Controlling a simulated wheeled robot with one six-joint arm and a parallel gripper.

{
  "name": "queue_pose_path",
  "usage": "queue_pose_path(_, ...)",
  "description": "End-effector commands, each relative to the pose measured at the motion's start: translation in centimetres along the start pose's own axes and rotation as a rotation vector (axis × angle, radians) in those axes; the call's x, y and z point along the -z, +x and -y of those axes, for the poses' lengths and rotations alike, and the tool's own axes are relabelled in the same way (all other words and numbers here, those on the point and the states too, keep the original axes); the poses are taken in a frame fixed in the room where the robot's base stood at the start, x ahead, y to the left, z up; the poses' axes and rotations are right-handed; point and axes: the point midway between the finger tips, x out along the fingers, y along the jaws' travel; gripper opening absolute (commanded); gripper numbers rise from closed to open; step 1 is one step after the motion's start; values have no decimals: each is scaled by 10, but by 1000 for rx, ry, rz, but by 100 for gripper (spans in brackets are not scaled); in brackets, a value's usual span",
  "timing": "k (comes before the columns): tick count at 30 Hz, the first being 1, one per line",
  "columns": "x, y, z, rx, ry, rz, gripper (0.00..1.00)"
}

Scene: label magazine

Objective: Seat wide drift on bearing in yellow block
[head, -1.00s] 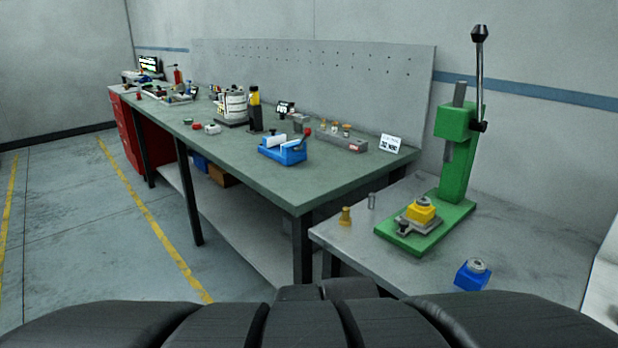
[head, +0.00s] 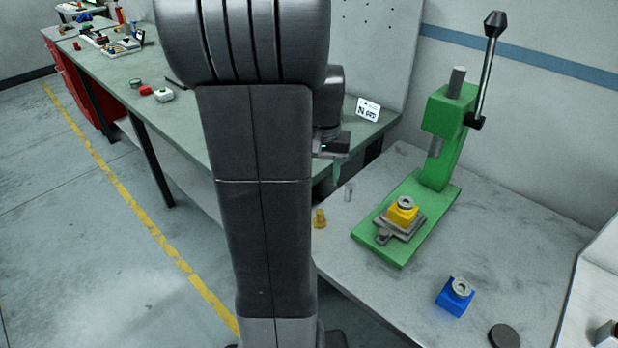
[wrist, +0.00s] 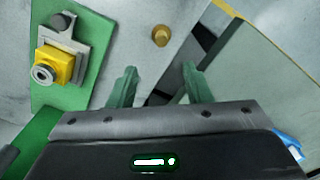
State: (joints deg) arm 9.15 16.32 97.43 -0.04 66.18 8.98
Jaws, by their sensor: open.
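The yellow block (head: 403,216) sits in a grey fixture on the green press base, with a ring-shaped bearing (head: 405,203) on top. Both also show in the wrist view, the block (wrist: 58,62) and the bearing (wrist: 43,75). A brass-coloured drift (head: 319,218) stands on the grey table left of the press; it shows from above in the wrist view (wrist: 161,36). A thinner grey cylinder (head: 348,192) stands near it. My gripper (wrist: 160,84) is open and empty, its green fingers apart, above the table near the brass drift.
The green press (head: 450,115) has its ram above the yellow block and its lever raised. A blue block (head: 455,297) with a ring on top and a dark disc (head: 504,336) are at the front. The green workbench (head: 190,125) is at left. Bare table lies right of the press.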

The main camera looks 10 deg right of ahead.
Motion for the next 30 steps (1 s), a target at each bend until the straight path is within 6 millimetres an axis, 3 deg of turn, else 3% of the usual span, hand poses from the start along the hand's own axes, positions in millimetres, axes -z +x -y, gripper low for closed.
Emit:
queue_pose_path(4, 3, 13, 0, 0, 7, 6, 45)
queue_pose_path(12, 2, 66, 0, -1, 5, 7, 45)
queue_pose_path(22, 2, 93, 1, 0, 4, 6, 45)
queue_pose_path(30, 2, 128, 2, 0, 4, 4, 45)
